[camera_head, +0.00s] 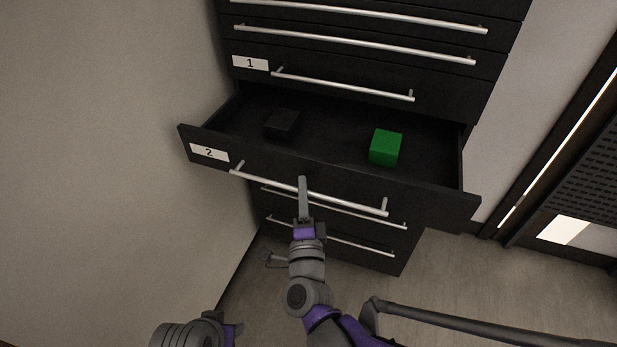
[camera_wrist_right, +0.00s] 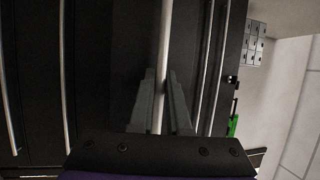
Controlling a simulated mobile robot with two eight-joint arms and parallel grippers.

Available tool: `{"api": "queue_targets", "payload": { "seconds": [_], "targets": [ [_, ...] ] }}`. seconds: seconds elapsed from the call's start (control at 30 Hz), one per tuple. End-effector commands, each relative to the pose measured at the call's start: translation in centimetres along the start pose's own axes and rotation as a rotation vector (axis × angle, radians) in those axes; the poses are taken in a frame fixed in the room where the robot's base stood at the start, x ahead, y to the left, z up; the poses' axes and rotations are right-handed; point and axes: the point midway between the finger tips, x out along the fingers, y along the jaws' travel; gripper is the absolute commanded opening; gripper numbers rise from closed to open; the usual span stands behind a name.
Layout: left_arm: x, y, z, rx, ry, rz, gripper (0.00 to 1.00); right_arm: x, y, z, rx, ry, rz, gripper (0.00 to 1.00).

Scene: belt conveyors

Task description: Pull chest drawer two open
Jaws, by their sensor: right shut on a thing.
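Chest drawer two (camera_head: 320,172) is a black drawer with a "2" label, and it stands pulled out from the chest (camera_head: 365,70). Its silver bar handle (camera_head: 345,204) runs across the front. My right gripper (camera_head: 303,185) is shut on this handle near its middle. In the right wrist view, the two fingers (camera_wrist_right: 162,95) sit on either side of the handle bar (camera_wrist_right: 165,45). Inside the drawer are a green cube (camera_head: 386,147) and a black block (camera_head: 282,124). The fingers of my left gripper are not clearly visible; part of that arm shows at the lower left.
Drawer one (camera_head: 330,83) above is shut, as are the drawers below (camera_head: 330,240). A plain wall stands close on the left. Bare floor (camera_head: 460,275) lies to the right of the chest, beside a dark door-like frame (camera_head: 550,140).

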Motion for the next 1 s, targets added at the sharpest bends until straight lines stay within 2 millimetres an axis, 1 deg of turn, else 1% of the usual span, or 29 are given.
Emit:
{"api": "queue_targets", "payload": {
  "seconds": [0.03,0.1,0.3,0.5,0.83,0.87,0.9,1.0],
  "targets": [
    [-0.1,0.0,-0.1,0.000,0.001,0.000,0.50,-0.8,-0.3,0.4,0.001,-0.002,-0.002,0.00],
    [-0.2,0.0,-0.1,0.000,0.001,0.000,0.50,-1.7,-0.5,0.8,0.001,-0.003,-0.002,0.00],
    [-0.3,0.0,-0.1,0.000,0.001,0.000,0.50,-3.5,-0.8,1.5,0.001,0.000,-0.001,0.00],
    [-0.3,0.0,-0.1,0.000,0.001,0.000,0.50,-4.2,-0.9,1.7,-0.001,0.001,-0.002,0.00],
    [-0.3,0.0,-0.1,0.000,0.001,0.000,0.50,-4.2,-0.9,1.7,-0.001,0.002,-0.001,0.00],
    [-0.3,0.0,-0.1,0.000,0.001,0.000,0.50,-4.2,-0.9,1.7,-0.001,0.002,-0.001,0.20],
    [-0.3,0.0,-0.1,0.000,0.001,0.000,0.50,-4.2,-0.9,1.7,-0.001,0.002,-0.001,0.27],
    [-0.3,0.0,-0.1,0.000,0.001,0.000,0.50,-4.2,-0.9,1.7,-0.001,0.002,-0.001,0.45]
  ]
}}
